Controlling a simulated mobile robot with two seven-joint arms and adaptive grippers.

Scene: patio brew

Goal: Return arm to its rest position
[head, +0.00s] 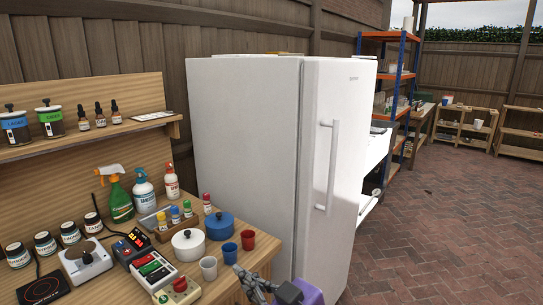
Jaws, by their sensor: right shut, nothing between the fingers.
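My right gripper (254,283) shows at the bottom middle of the head view, low in front of the wooden workbench's right end. It is shut and holds nothing. Part of my right arm shows beside it, cut off by the bottom edge. My left gripper is not in view.
The wooden workbench (215,290) holds a white mug (208,268), a blue cup (229,253), a red cup (248,240), pots, bottles and devices. A tall white fridge (245,150) stands just behind its right end. Brick paving (440,220) at the right is clear.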

